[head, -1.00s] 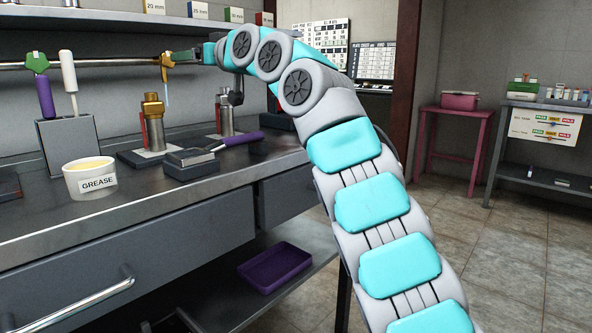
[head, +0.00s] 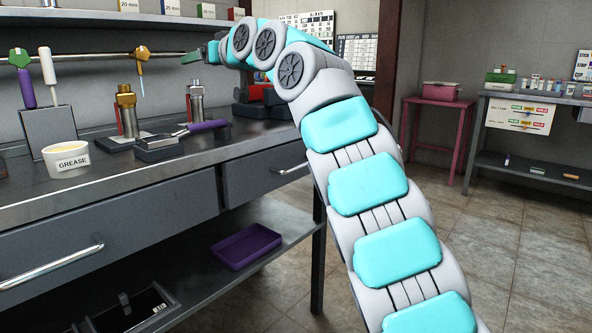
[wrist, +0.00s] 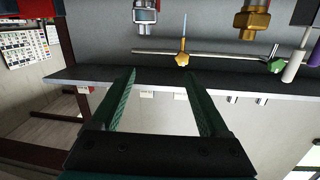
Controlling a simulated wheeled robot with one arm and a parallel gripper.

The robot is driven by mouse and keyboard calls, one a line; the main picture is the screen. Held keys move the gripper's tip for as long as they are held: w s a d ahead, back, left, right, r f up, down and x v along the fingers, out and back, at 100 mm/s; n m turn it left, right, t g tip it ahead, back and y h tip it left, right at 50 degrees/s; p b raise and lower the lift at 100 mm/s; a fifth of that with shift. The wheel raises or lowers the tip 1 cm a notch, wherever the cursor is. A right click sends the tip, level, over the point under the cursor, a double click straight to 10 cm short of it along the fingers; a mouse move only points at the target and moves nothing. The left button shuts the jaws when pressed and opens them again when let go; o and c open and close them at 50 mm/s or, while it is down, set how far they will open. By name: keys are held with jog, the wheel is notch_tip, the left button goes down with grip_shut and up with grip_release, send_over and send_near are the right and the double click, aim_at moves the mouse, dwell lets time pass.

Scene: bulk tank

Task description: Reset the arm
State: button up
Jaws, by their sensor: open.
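My arm reaches from the lower right up over the bench, its wrist bent to the left. My gripper (head: 192,57) points left near the wall rail and is partly hidden by the wrist. In the wrist view, which looks upside down, its two green fingers (wrist: 162,82) stand wide apart with nothing between them. An orange clip (head: 141,53) with a thin blue-tipped tool hangs on the rail, left of the fingertips and apart from them in the picture. The clip also shows beyond the fingers in the wrist view (wrist: 183,60).
The bench (head: 110,190) holds a grease tub (head: 66,160), a brass fitting (head: 126,112), a steel fitting (head: 196,102) and a purple-handled tool (head: 205,126). A green clip (head: 19,58) is farther left. A shelf (head: 110,15) runs above the rail. Open floor (head: 500,240) lies right.

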jog(key=s+d+f+m+g+h+p, duration=0.1)
jog(key=d+f+m+h, duration=0.25)
jog(key=d+f, duration=0.4)
jog(key=s+d+f+m+g+h+p, duration=0.15)
jog(key=d+f+h, duration=0.3)
jog(key=d, duration=0.65)
jog(key=s+d+f+m+g+h, duration=0.1)
jog(key=s+d+f+m+g, duration=0.1)
jog(key=s+d+f, duration=0.6)
jog(key=s+d+f+g+p, duration=0.1)
jog(key=s+d+f+g, duration=0.2)
jog(key=s+f, duration=0.5)
jog(key=s+d+f+g+h, duration=0.1)
jog(key=s+f, duration=0.7)
jog(key=s, duration=1.1)
jog(key=s+d+f+g+h+p, duration=0.1)
jog(key=s+d+f+g, duration=0.3)
jog(key=s+f, duration=0.5)
jog(key=s+g, duration=0.1)
jog(key=s, duration=0.4)
jog(key=shift+d+m+p, duration=0.35)
jog(key=shift+m, duration=0.05)
jog(key=shift+g, duration=0.25)
